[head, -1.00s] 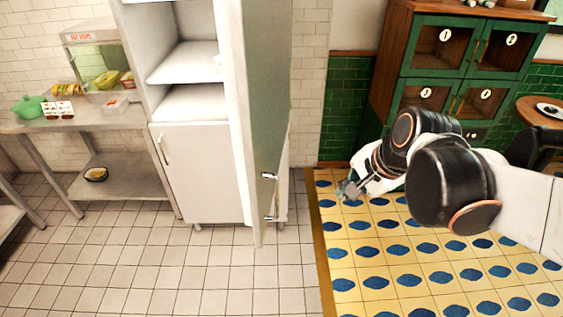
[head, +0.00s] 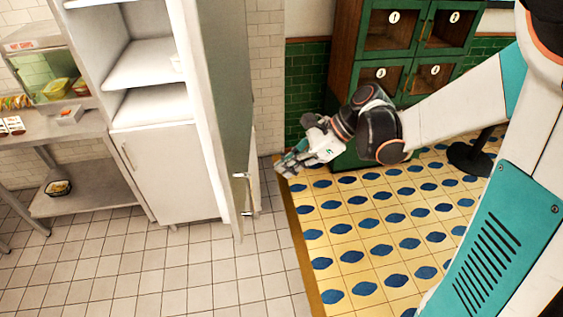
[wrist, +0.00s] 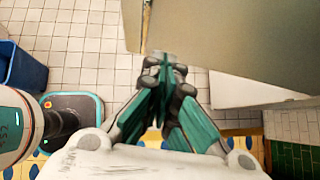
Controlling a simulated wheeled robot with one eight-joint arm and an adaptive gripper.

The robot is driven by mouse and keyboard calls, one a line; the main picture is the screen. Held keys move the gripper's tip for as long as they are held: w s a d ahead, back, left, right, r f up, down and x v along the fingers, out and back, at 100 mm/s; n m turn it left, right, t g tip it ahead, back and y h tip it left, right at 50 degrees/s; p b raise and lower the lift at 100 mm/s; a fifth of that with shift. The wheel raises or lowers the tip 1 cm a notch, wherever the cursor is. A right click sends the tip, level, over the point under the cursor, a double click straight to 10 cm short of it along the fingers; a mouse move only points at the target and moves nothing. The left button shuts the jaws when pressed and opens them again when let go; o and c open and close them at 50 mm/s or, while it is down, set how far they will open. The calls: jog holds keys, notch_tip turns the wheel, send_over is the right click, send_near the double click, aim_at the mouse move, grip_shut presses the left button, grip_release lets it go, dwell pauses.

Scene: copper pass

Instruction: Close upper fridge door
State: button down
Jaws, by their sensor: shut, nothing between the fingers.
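The upper fridge door (head: 222,85) stands wide open in the head view, swung out toward me and seen nearly edge-on. The open upper compartment (head: 140,62) shows white shelves to its left. The lower fridge door (head: 170,172) is shut. My gripper (head: 284,170) is shut and empty, to the right of the open door and apart from it. In the wrist view my gripper (wrist: 166,68) points toward the bottom edge of a large grey-beige panel (wrist: 235,45), which looks like the upper door. A handle (wrist: 146,22) shows along its left edge.
A metal counter (head: 75,128) with food trays stands left of the fridge. A green cabinet (head: 410,45) stands behind my arm. A blue bin (wrist: 22,70) shows in the wrist view. The tiled floor before the fridge (head: 160,270) is clear.

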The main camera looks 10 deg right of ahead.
jog(key=b, duration=0.1)
send_near(239, 191)
notch_tip(239, 191, down, 3)
jog(key=d, duration=0.1)
jog(key=shift+w+a+r, duration=0.1)
jog(key=shift+a+r, duration=0.05)
jog(key=shift+a, duration=1.9)
